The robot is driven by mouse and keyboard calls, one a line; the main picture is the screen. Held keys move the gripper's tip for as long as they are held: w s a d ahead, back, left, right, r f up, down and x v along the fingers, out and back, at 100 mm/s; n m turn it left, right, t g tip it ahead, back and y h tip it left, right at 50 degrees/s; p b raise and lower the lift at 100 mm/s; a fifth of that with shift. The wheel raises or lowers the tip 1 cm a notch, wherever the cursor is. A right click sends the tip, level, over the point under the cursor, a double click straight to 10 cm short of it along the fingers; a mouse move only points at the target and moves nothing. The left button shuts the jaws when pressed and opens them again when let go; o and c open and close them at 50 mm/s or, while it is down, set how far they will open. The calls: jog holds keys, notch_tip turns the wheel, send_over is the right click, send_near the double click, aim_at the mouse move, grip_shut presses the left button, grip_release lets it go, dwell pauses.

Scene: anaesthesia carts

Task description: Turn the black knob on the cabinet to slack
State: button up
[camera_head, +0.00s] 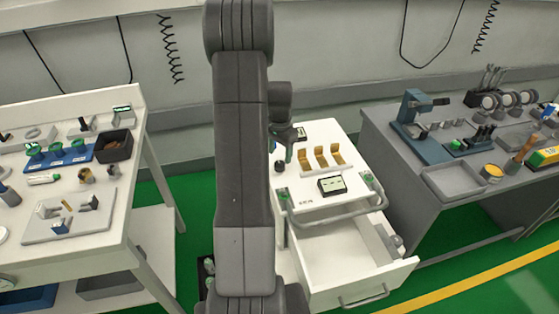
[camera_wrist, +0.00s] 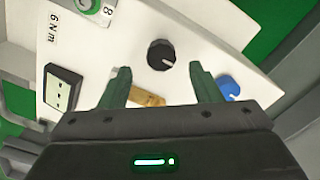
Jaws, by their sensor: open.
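The black knob (camera_wrist: 162,55) shows in the wrist view on the white cabinet top (camera_wrist: 205,25). It is round, with a white pointer line towards the lower right. My gripper (camera_wrist: 162,84) is open and empty. Its two green fingers lie left and right of the knob in the picture, with the knob a little beyond the tips; no contact shows. In the head view my gripper (camera_head: 287,150) is over the left back part of the white cabinet (camera_head: 312,202), partly behind my arm.
A blue knob (camera_wrist: 230,89) sits close to the right finger. The cabinet drawer (camera_head: 365,262) is open. Benches stand left (camera_head: 140,125) and right (camera_head: 385,140).

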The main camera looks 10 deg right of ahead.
aim_at(280, 164)
jog(key=shift+w+f, duration=0.1)
jog(key=shift+f, duration=2.25)
jog(key=c, duration=1)
